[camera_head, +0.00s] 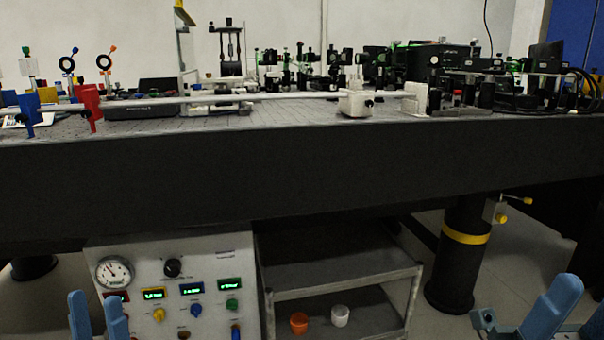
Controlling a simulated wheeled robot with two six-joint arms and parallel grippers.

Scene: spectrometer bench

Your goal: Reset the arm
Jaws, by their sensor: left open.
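My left gripper (97,308) is at the bottom left, in front of the control panel (205,265). Its two blue fingers point up and stand apart with nothing between them. Part of my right gripper (580,310) shows at the bottom right corner. Its blue fingers are cut off by the picture edge, and I cannot tell how far they are spread. Neither gripper touches the bench (300,180). The rest of both arms is out of view.
The dark bench top carries many optical mounts and a long rail (290,96). Below it stand a shelf (375,318) with an orange cup (298,323) and a white cup (340,316), and a black leg (463,265) with a yellow band. Floor shows at the right.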

